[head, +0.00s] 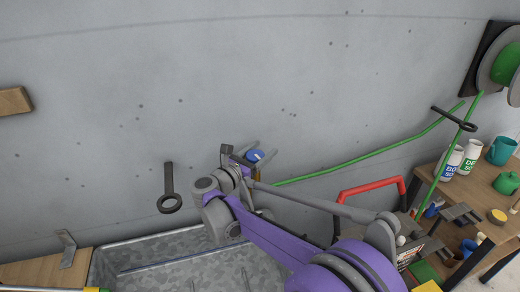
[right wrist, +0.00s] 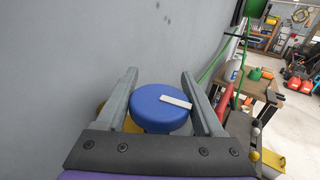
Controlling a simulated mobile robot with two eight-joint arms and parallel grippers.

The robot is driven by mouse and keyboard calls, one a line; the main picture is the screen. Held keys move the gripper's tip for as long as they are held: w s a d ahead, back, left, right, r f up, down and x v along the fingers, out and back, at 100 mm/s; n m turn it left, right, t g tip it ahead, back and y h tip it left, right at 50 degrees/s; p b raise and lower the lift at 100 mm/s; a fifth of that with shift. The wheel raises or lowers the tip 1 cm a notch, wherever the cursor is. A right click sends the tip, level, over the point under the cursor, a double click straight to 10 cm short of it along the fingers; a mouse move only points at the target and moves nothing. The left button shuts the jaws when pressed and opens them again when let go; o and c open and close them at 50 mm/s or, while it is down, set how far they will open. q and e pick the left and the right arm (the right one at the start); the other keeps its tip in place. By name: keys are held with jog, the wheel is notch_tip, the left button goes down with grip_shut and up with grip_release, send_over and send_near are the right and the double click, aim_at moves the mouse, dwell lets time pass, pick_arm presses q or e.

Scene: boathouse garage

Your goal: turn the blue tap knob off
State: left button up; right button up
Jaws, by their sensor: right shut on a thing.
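The blue tap knob (head: 255,156) is on the grey wall above the metal trough. In the right wrist view the knob (right wrist: 152,106) is a round blue disc with a white pointer bar that runs towards the right, slightly downward. A yellow-brass tap body (right wrist: 131,126) shows partly behind it. My right gripper (head: 266,147) is at the knob, one grey finger on each side. It is shut on the knob, as the right wrist view also shows (right wrist: 158,76). My left gripper is not in view.
A galvanized trough (head: 140,262) stands below. A dark ring-ended holder (head: 169,190) sticks out from the wall to the left. A green hose (head: 365,156) runs right to a reel (head: 500,68). A wooden bench (head: 480,192) with bottles and a red handle (head: 372,187) are at right.

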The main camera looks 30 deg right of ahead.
jog(key=shift+s+m+g+h+p, duration=0.25)
jog(key=shift+m+g, duration=0.4)
jog(key=shift+g, duration=0.35)
jog(key=shift+s+m+g+h+p, duration=0.1)
jog(key=shift+m+g+h, duration=0.25)
jog(key=shift+m+g, duration=0.5)
jog(key=shift+g, duration=0.25)
jog(key=o, duration=1.4)
jog(key=shift+d, duration=0.1)
jog(key=shift+c, duration=0.2)
jog(key=s+a+b, duration=0.1)
jog(key=a, duration=0.9)
jog(key=shift+s+a, duration=0.3)
jog(key=shift+a, duration=0.1)
